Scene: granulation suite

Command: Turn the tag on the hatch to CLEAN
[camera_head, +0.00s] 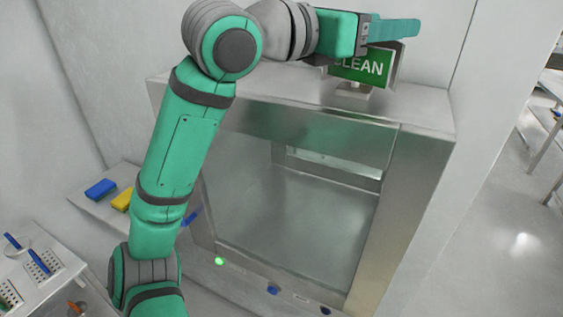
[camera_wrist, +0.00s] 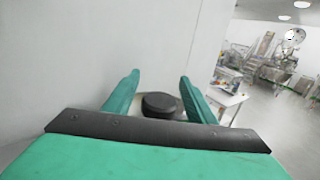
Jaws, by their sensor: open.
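The tag (camera_head: 362,68) is a green plate with white lettering. It stands on a small pale foot on top of the steel hatch (camera_head: 415,190), and its face toward the head camera reads CLEAN, the first letter partly covered. My gripper (camera_head: 412,29) is at the tag's upper edge and hides part of it. In the wrist view my gripper (camera_wrist: 160,77) has its two green fingers apart. A dark round knob (camera_wrist: 160,102) shows between them, and I cannot tell whether either finger touches it.
The hatch has a large glass door (camera_head: 290,200) and a lit green light (camera_head: 219,261) below it. A wall rises close behind the hatch. At left are a shelf with a blue block (camera_head: 100,189) and a yellow block (camera_head: 122,200). Open floor (camera_head: 515,220) lies at right.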

